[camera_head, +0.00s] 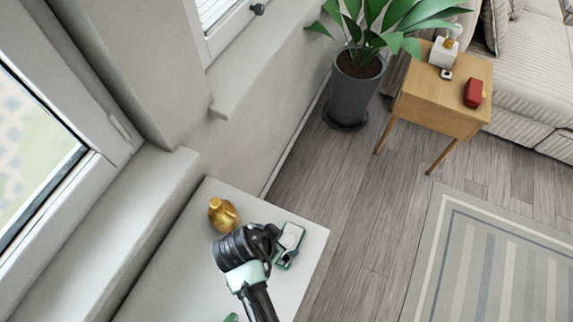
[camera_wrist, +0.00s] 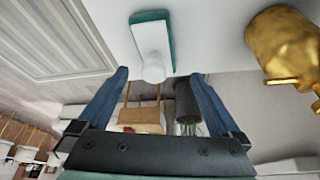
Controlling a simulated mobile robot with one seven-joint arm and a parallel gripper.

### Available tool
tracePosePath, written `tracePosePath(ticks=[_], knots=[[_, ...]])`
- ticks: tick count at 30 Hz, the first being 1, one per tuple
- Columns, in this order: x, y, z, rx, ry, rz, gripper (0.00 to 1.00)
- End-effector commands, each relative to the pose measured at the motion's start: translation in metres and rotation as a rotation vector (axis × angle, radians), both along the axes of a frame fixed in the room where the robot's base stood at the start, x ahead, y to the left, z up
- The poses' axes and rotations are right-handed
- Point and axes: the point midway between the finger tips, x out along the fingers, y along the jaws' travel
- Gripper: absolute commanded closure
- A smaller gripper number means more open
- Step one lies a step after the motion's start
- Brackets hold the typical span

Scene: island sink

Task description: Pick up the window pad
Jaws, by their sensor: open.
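The window pad (camera_head: 291,239) is a small teal and white piece lying near the right edge of the white surface in the head view. In the wrist view the window pad (camera_wrist: 151,38) shows a white block on a teal base, with a rounded white end towards my gripper. My gripper (camera_wrist: 158,77) is open, its two blue-grey fingers apart with nothing held between them. The rounded end lies near the line between the fingertips in the picture; I cannot tell the exact gap. In the head view my gripper (camera_head: 277,247) is beside the pad and partly covers it.
A gold vase (camera_head: 222,215) stands left of the pad on the white surface (camera_head: 172,272); in the wrist view the gold vase (camera_wrist: 285,45) is at the upper right. A window ledge borders the left. A plant pot (camera_head: 352,95) and wooden side table (camera_head: 440,98) stand farther back.

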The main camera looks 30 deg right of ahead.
Motion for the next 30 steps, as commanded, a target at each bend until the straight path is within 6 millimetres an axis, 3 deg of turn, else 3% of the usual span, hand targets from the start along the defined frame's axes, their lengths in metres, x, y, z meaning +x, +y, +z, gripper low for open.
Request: tracePosePath(ticks=[21, 30], knots=[[0.011, -0.033, -0.065, 0.001, -0.001, -0.001, 0.0], [0.011, -0.034, -0.069, 0.0, -0.002, 0.0, 0.0]])
